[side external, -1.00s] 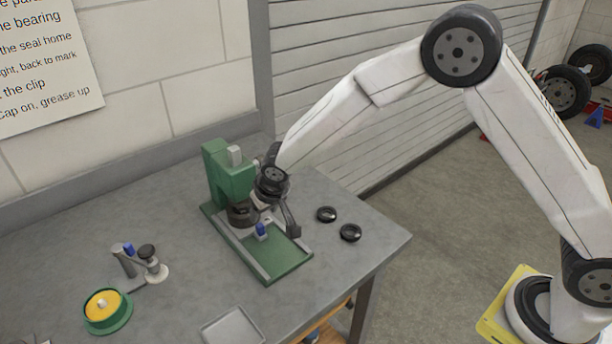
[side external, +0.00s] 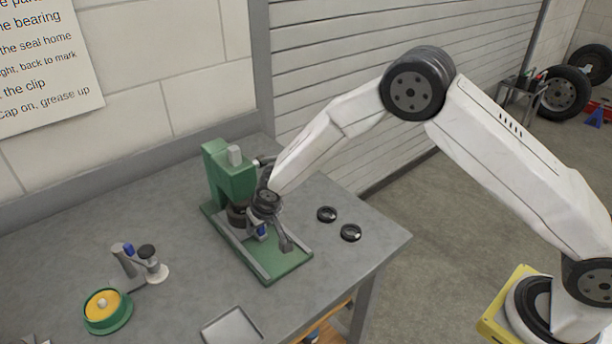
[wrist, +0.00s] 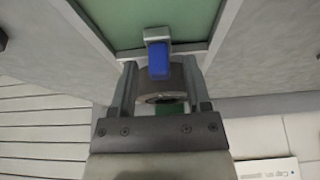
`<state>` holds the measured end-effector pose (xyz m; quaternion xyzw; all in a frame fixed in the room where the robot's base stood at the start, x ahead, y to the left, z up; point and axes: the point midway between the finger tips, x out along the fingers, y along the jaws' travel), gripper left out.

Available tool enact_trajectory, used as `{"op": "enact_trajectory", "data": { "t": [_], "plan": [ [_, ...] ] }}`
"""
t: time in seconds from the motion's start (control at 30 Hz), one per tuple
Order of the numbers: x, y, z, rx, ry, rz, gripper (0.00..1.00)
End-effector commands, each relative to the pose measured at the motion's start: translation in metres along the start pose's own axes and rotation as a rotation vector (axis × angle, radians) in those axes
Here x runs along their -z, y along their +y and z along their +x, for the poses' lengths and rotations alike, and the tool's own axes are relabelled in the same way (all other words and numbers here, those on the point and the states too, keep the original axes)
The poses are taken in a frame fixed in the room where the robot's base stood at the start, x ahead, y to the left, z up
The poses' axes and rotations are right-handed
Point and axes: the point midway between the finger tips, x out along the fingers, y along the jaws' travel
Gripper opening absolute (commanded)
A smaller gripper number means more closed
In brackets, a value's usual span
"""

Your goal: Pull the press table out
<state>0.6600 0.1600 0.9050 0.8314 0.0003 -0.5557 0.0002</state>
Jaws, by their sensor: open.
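The green press (side external: 228,172) stands on the grey bench, with its green base and pale rails (side external: 285,262) reaching toward the front. A blue-tipped handle (side external: 261,231) shows low at the front of the press. In the wrist view the blue handle (wrist: 159,62) stands on a grey bracket, between my open fingers. A dark round part (wrist: 165,86) with a hole lies behind it. My gripper (side external: 262,229) is open, low over the base at the handle; it also shows in the wrist view (wrist: 160,68). Contact with the handle cannot be told. My wrist partly hides the press table.
Two black rings (side external: 338,224) lie right of the press. A grey tray (side external: 232,328) is at the bench's front. A green and yellow round piece (side external: 104,310) and a small stand with tools (side external: 140,264) are at left. The bench edge is at right.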

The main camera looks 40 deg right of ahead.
Motion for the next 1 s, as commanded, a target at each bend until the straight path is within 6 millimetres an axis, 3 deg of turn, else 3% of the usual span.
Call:
{"op": "enact_trajectory", "data": {
  "t": [0.43, 0.63, 1.0],
  "plan": [
    [0.0002, 0.0001, 0.0059, 0.000, 0.001, 0.001, 0.62],
    [0.0001, 0.0001, 0.0058, 0.000, 0.000, 0.001, 0.00],
    [0.0001, 0.0001, 0.0056, 0.000, 0.000, 0.001, 0.00]
  ]
}}
